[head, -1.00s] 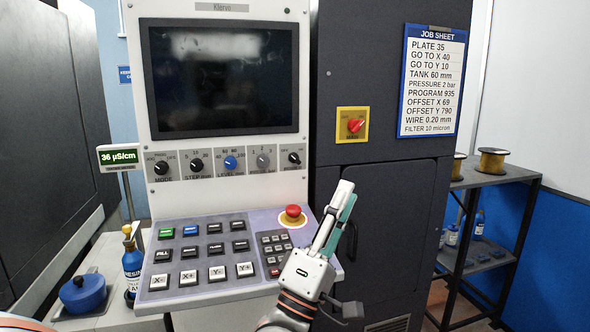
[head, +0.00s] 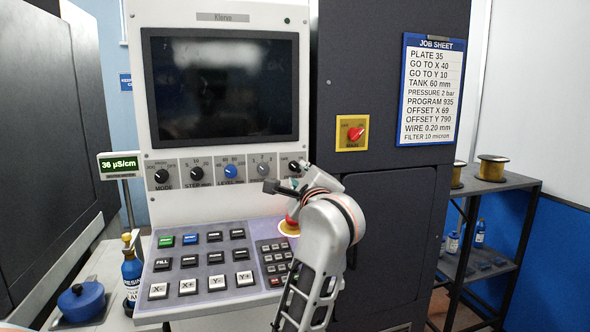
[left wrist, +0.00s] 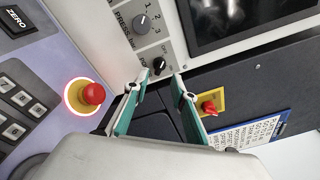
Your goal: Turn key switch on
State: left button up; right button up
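The small black key switch (head: 293,167) is at the right end of the knob row under the dark screen. It is partly crowded by my left gripper in the head view. In the left wrist view, the black key switch (left wrist: 158,66) lies just beyond and between the fingertips. My left gripper (left wrist: 162,82) is open, with two green-padded fingers apart and nothing between them. In the head view my wrist hides most of the fingers. I cannot read which way the key switch points. My right gripper is not in view.
A red mushroom button (left wrist: 93,93) with a lit ring sits close beside the left gripper. A red rotary switch (head: 356,133) on a yellow plate is on the dark cabinet to the right. The keypad panel (head: 205,300) slopes out below the knobs.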

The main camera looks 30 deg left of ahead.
aim_at(295, 168)
pick_arm(q)
jog(key=x, duration=0.7)
jog(key=shift+s, duration=0.1)
grip_shut()
